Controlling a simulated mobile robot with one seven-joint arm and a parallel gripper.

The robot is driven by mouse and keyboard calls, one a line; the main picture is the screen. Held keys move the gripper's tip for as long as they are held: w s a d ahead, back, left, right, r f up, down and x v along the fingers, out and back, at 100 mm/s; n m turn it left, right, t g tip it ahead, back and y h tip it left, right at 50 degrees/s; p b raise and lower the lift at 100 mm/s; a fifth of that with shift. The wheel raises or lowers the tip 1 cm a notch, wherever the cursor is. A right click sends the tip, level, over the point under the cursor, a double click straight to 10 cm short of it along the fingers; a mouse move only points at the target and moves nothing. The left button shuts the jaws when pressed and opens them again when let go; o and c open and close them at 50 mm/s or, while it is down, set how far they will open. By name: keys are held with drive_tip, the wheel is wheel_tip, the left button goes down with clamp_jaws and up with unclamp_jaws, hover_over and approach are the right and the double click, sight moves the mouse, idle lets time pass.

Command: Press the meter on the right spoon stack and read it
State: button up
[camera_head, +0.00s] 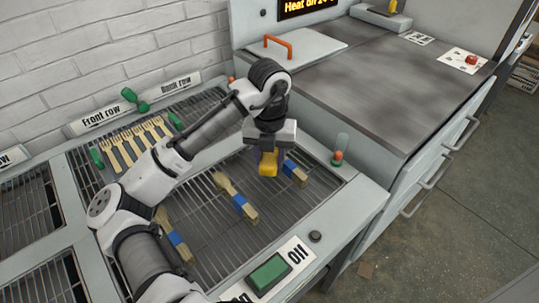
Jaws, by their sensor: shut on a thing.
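My gripper (268,158) points down over the right part of the wire rack. It is shut on a yellow meter (268,166), held low over the rack. Bundles of wooden spoons with blue bands lie on the rack. The right spoon stack (295,173) is just right of the meter. The middle spoon stack (237,198) lies lower left of the meter. The left spoon stack (178,240) is partly behind my arm. I cannot tell whether the meter touches a stack, and I cannot make out its reading.
Wooden forks (140,140) lie in a row at the back left of the rack (215,245), near green knobs. A small clear cylinder with an orange part (338,153) stands on the right rim. A green switch (268,273) marked "Off" is on the front edge. The grey worktop (375,90) is mostly clear.

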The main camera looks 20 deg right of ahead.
sight(269, 156)
drive_tip(key=shift+r, duration=0.1)
wheel_tip(269, 156, up, 7)
drive_tip(key=p, duration=0.7)
idle(1.0)
